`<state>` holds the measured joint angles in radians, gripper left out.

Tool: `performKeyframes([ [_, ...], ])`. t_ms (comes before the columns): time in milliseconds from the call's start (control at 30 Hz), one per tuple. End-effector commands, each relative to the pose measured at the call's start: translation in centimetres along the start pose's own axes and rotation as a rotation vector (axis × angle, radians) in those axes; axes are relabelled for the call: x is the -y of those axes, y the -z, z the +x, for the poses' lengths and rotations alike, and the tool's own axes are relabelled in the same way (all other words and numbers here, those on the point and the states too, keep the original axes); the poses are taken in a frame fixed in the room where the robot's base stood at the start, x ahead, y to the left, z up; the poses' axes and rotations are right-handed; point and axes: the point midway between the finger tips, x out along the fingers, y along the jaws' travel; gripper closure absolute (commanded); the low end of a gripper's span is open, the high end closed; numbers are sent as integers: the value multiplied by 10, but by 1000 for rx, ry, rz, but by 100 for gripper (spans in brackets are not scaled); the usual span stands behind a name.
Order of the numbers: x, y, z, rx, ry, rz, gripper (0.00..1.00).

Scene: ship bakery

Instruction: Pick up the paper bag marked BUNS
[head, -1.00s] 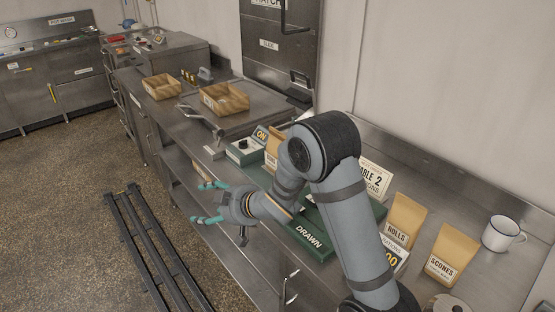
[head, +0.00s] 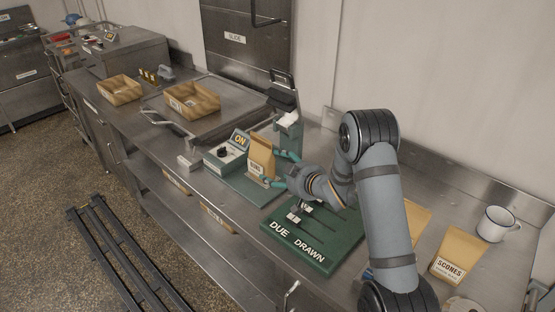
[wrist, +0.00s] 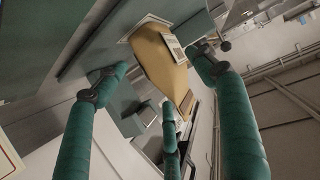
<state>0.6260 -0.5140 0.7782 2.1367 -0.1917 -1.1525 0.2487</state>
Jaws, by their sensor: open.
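A tan paper bag (head: 261,157) stands upright on the green base (head: 236,183) beside the ON box. Its label is too small to read surely in the head view. My gripper (head: 279,168) is at the bag's right side, its teal fingers open and pointing toward it. In the wrist view the bag (wrist: 158,62) lies ahead, between the spread fingertips (wrist: 160,72), with gaps visible on both sides. I cannot tell whether any finger touches it.
The ON box (head: 226,154) is close left of the bag. The green DUE/DRAWN board (head: 318,236) lies below my arm. A SCONES bag (head: 460,250) and a white mug (head: 497,224) stand at right. Two trays (head: 193,101) sit further back left.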

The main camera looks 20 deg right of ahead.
Motion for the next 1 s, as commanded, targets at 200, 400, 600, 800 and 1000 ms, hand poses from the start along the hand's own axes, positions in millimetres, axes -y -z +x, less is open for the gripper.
performKeyframes([
  [200,-1,2,32,1,0,1,31],
  [400,-1,0,47,1,-1,1,31],
  [600,-1,2,70,1,-1,1,31],
  [800,-1,1,93,1,-1,1,31],
  [1000,-1,0,99,0,-2,1,31],
])
